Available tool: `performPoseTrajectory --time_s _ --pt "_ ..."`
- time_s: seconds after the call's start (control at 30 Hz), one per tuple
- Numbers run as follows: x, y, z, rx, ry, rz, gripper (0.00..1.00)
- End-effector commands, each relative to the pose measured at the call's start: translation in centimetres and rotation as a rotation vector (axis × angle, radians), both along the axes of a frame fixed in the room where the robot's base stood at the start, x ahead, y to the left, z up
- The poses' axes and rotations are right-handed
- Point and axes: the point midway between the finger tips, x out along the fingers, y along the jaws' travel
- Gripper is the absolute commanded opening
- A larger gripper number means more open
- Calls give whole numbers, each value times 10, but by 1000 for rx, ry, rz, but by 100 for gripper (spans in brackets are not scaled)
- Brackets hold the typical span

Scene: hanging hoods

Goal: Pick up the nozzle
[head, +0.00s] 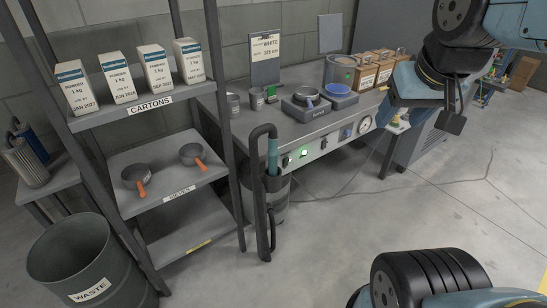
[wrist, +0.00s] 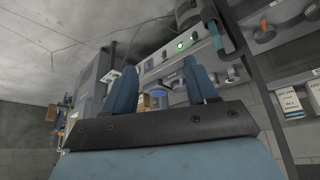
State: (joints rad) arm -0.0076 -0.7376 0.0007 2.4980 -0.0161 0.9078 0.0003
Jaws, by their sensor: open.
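The likely nozzle is the dark upright tube with a bent top and a teal section (head: 272,155), standing at a grey bin-like holder (head: 281,200) at the bench's front left corner. I cannot tell exactly which part is the nozzle. A teal and dark piece of it appears to show at the top right of the wrist view (wrist: 217,38). My gripper (wrist: 158,68) is open, its two blue fingers apart with nothing between them. In the head view my arm hangs at the upper right, well right of the tube, before the bench.
A waste bin (head: 85,260) is at the lower left. The bench (head: 310,135) carries scales, cups and boxes. The floor (head: 350,215) in front is mostly clear, with a thin cable.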

Motion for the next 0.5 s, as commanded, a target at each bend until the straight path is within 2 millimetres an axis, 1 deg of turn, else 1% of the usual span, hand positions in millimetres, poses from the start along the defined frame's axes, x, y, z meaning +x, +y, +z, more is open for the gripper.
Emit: performPoseTrajectory --time_s 0.17,0.3,0.5 --pt "10 1 -21 -107 124 73 64" --pt "20 -4 -43 -248 262 165 64" --pt "38 -11 -69 -471 445 308 64"
